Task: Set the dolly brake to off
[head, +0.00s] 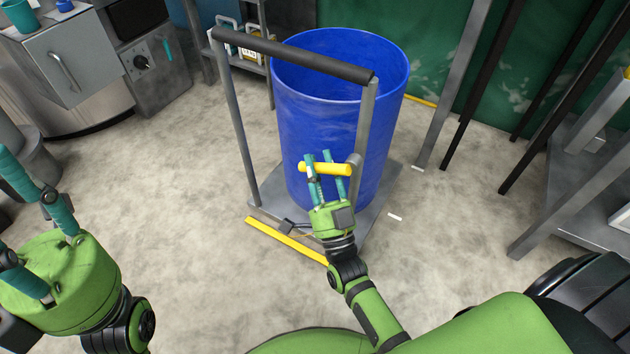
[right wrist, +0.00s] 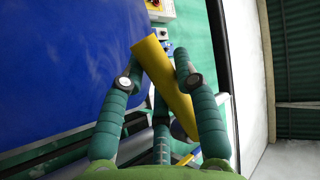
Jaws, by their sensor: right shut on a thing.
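The dolly (head: 380,215) is a grey platform with upright posts and a dark crossbar handle (head: 290,55). A yellow lever (head: 326,169), which looks like the brake, sticks out roughly level to the left from a bracket on the right post. My right gripper (head: 320,161) is shut on this lever, with teal fingers on either side of it. The right wrist view also shows the yellow lever (right wrist: 165,80) between the fingers; part of it is hidden by them. My left gripper (head: 35,225) is open and empty at the far left, away from the dolly.
A tall blue drum (head: 345,115) stands on the dolly just behind the lever. A yellow bar (head: 285,240) runs along the dolly's front edge. Grey metal stands (head: 560,190) are at right, a cabinet (head: 75,60) at upper left.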

